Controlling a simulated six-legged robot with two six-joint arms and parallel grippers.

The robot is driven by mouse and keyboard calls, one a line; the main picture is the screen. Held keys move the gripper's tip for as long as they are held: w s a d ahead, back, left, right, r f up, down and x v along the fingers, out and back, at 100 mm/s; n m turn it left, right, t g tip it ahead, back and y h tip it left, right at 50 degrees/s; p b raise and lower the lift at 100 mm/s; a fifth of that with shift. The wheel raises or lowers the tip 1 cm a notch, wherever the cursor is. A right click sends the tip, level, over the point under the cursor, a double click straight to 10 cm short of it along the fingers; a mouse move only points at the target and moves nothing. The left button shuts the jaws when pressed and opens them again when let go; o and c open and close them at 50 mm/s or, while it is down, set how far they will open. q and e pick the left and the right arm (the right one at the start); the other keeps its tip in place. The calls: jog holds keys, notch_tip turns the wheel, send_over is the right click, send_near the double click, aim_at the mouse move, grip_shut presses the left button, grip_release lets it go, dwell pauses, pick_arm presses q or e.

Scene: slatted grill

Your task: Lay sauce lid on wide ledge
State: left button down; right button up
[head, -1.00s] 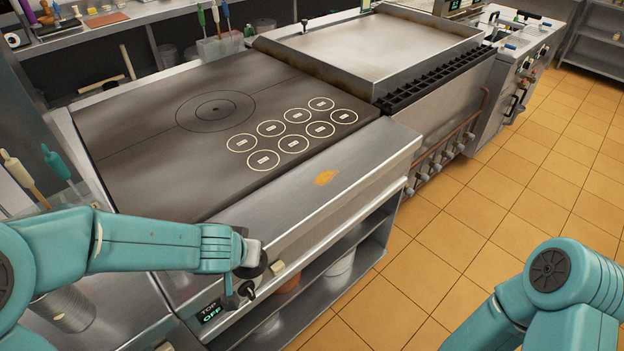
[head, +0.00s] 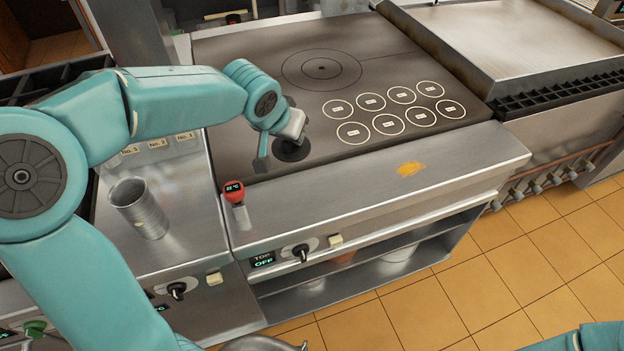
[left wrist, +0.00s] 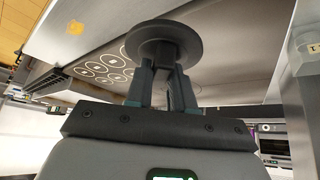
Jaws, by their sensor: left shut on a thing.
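The sauce lid (head: 292,150) is a dark round disc. My left gripper (head: 290,136) is shut on it, at the front left of the dark cooktop in the head view. In the left wrist view the lid (left wrist: 166,38) shows as a flat disc at the tips of the left fingers (left wrist: 163,82). Whether it touches the surface under it I cannot tell. The wide ledge (head: 455,168) is the bare steel strip along the cooktop's front, just nearer than the lid. My right gripper is out of view.
A red-topped device with a small display (head: 235,193) stands at the ledge's left end. A metal cylinder (head: 138,208) stands on the counter left of it. An orange stain (head: 411,169) marks the ledge. The ledge's middle is clear.

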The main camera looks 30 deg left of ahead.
pick_arm(q)
notch_tip(320, 180, down, 13)
jog(key=b, duration=0.3)
notch_tip(320, 180, down, 5)
jog(key=shift+r+b, duration=0.15)
jog(key=shift+b, duration=1.1)
jog(key=shift+r, duration=0.15)
jog(key=shift+s, duration=0.1)
jog(key=shift+f, duration=0.2)
jog(key=c, duration=1)
grip_release()
jog(key=shift+r, duration=0.1)
